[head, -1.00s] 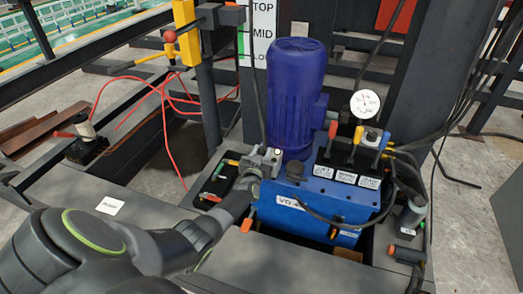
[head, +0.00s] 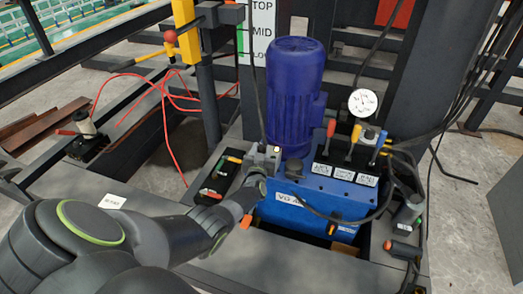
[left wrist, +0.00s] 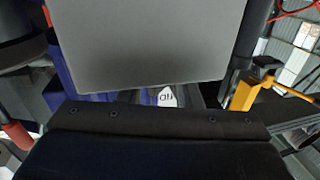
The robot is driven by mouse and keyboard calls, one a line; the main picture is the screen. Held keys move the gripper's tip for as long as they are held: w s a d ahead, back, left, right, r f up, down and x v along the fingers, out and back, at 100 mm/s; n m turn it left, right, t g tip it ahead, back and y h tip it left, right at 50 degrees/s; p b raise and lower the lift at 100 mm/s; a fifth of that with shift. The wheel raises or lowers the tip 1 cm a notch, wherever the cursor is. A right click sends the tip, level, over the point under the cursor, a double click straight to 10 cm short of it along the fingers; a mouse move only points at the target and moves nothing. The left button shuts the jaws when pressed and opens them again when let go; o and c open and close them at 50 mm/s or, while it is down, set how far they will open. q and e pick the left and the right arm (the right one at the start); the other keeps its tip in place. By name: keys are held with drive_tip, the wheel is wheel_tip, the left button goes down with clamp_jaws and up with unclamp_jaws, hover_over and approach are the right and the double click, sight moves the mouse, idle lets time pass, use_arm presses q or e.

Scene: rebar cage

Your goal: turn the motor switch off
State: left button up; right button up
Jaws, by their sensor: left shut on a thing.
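The blue motor (head: 296,90) stands upright on the blue hydraulic power unit (head: 312,205) in the head view. My left arm comes in from the lower left. My left gripper (head: 263,163) is at the small grey switch box beside the motor's foot, and is shut on the motor switch. The fingers and wrist hide most of the switch, so its position cannot be read. A small light (head: 277,149) shows at the box's top. In the left wrist view a plain grey face (left wrist: 145,45) fills the upper middle, close to the camera. My right gripper is not in view.
Red, yellow and blue levers (head: 354,140) and a round gauge (head: 363,102) stand right of the motor. A yellow post (head: 188,30) stands at the back left. Red hoses (head: 165,115) lie loosely at left. A black cable hangs beside the motor.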

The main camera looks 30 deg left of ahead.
sight(262, 150)
use_arm(q)
drive_tip(key=shift+f, duration=0.1)
drive_tip(key=o, duration=0.9)
drive_tip(key=shift+o, duration=0.2)
drive_tip(key=shift+s, duration=0.1)
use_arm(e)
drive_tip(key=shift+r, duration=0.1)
